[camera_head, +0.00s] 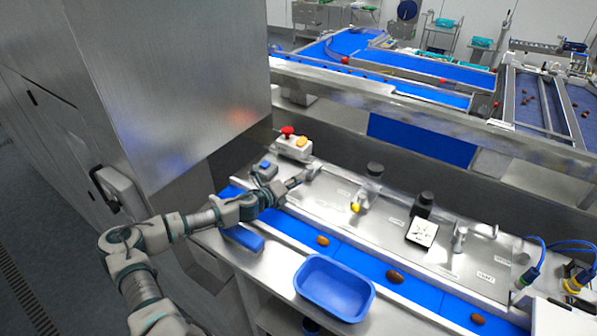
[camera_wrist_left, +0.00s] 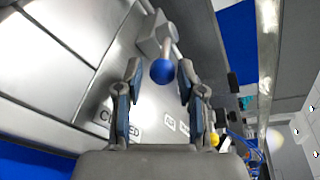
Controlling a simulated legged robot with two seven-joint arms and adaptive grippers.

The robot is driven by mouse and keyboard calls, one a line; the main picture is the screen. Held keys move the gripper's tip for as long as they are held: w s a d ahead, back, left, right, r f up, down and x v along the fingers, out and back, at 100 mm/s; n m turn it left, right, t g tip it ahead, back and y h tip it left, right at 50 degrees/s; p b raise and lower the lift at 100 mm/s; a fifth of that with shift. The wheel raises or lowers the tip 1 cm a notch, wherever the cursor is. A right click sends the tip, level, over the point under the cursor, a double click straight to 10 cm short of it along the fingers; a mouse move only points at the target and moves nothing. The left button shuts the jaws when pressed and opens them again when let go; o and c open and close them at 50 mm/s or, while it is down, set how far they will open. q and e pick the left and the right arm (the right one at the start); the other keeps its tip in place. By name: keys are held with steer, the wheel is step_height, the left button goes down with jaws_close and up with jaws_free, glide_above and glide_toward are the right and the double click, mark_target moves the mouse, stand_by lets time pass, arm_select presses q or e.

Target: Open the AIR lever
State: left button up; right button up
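A lever with a round blue knob (camera_wrist_left: 162,71) rises from a metal block (camera_wrist_left: 155,38) on the steel panel in the left wrist view. My left gripper (camera_wrist_left: 157,85) is open, its two fingers on either side of the blue knob with visible gaps. Labels on the panel appear to read CLOSED (camera_wrist_left: 118,122) and AIR (camera_wrist_left: 168,121), partly covered or small. My right gripper is not in view.
A blue tray (camera_head: 335,287) stands in front of the blue belt (camera_head: 355,262), which carries several dates. A large steel cabinet (camera_head: 170,80) bounds the left.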

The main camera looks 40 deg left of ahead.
arm_select(q)
steer(key=shift+p+x, duration=0.6)
steer(key=shift+x, duration=0.6)
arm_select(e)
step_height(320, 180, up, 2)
arm_select(q)
steer(key=shift+d, duration=0.1)
jaws_close()
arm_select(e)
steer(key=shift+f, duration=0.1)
